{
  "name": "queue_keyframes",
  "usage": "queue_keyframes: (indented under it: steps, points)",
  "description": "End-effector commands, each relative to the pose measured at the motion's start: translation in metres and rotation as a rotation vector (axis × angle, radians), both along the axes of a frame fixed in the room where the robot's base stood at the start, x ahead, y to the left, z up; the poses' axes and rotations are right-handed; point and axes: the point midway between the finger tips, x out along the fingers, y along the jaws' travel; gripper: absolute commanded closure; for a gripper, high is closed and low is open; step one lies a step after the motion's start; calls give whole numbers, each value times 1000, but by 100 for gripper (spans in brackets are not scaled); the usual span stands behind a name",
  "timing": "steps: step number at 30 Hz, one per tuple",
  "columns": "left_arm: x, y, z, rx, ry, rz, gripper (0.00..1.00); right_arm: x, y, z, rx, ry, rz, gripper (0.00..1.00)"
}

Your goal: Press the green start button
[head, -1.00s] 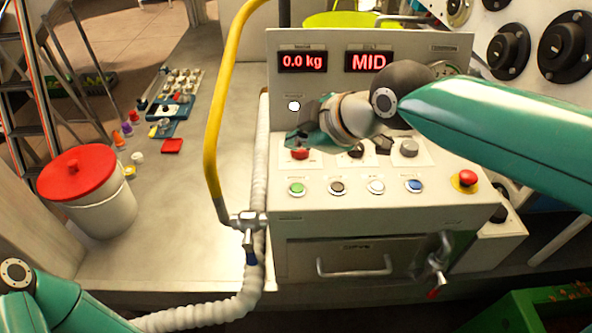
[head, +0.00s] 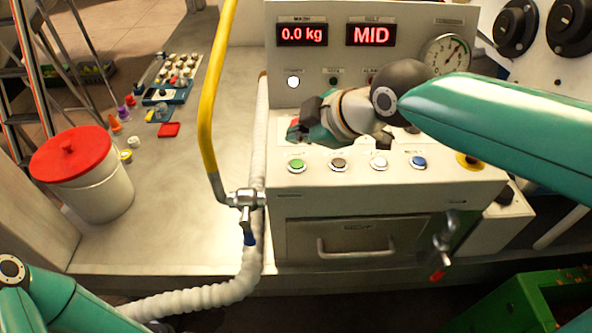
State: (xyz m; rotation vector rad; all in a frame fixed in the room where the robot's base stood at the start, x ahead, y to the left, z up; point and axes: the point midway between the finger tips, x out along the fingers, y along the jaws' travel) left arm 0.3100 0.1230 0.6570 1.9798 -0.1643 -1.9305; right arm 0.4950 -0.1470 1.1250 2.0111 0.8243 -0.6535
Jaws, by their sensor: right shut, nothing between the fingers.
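The green start button (head: 296,165) is a small round cap at the left end of a row on the sloped front of the grey control panel (head: 425,180). It is uncovered. My right gripper (head: 296,134) reaches in from the right and sits just above the green button in the picture, over the panel's upper row of controls. It is shut and empty, and it looks apart from the button; the height gap is hard to judge. Part of my left arm shows at bottom left, but its gripper is out of view.
Displays above read 0.0 kg and MID. A yellow pipe (head: 207,120) with a valve stands left of the panel. A white bucket with a red lid (head: 72,155) stands on the bench.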

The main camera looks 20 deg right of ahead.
Motion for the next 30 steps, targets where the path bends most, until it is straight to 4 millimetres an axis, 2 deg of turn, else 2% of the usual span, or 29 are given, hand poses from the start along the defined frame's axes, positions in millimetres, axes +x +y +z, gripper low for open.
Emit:
queue_keyframes:
  steps: [1, 3, 9, 30]
  points:
    - [0, 0, -11, 0, 0, 0, 100, 0, 0, -13, -1, 0, -1, 100]
    - [0, 0, -20, 0, 0, 0, 100, 0, 0, -23, 0, 0, 0, 100]
    - [0, 0, -34, 0, 0, 0, 100, 0, 0, -37, 0, 0, 0, 100]
    - [0, 0, -34, 0, 0, 0, 100, 0, 0, -38, 0, 0, 0, 100]
